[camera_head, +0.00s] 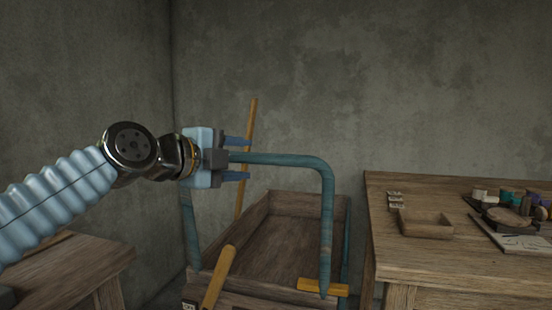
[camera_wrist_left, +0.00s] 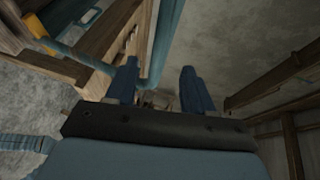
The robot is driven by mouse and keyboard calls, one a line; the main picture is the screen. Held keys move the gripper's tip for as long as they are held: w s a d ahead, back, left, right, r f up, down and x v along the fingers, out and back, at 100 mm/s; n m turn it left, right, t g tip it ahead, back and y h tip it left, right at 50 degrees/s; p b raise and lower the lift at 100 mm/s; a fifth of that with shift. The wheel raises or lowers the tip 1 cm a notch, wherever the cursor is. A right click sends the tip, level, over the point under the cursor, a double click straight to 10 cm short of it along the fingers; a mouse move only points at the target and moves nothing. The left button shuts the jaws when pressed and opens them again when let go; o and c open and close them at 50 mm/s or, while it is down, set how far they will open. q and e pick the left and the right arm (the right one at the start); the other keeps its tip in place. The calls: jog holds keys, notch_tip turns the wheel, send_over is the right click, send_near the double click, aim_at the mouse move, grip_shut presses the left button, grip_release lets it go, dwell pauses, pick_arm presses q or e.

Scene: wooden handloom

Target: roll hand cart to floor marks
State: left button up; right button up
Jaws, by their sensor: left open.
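The hand cart is a wooden box (camera_head: 308,206) with a teal tubular push handle (camera_head: 327,215), standing in the middle of the head view. My left gripper (camera_head: 248,158) is open at the left end of the handle's top bar. The bar lies between its two blue fingers in the head view. In the left wrist view my left gripper (camera_wrist_left: 158,68) has its fingers apart, with a teal tube (camera_wrist_left: 160,40) running between them. I cannot tell whether either finger touches it. My right gripper is not in view. No floor marks show.
A wooden table (camera_head: 430,265) stands close on the cart's right, carrying a shallow wooden tray (camera_head: 425,224) and several small items. Another wooden table (camera_head: 75,265) is at the lower left. A slim wooden pole (camera_head: 252,115) rises behind the handle. Concrete walls close off the back and left.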

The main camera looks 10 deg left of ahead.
aim_at(273, 160)
pick_arm(q)
jog(key=p+x, duration=0.1)
jog(key=x, duration=0.9)
jog(key=shift+w+f+p, duration=0.15)
jog(key=shift+w+p, duration=0.05)
jog(key=shift+p, duration=0.2)
grip_shut()
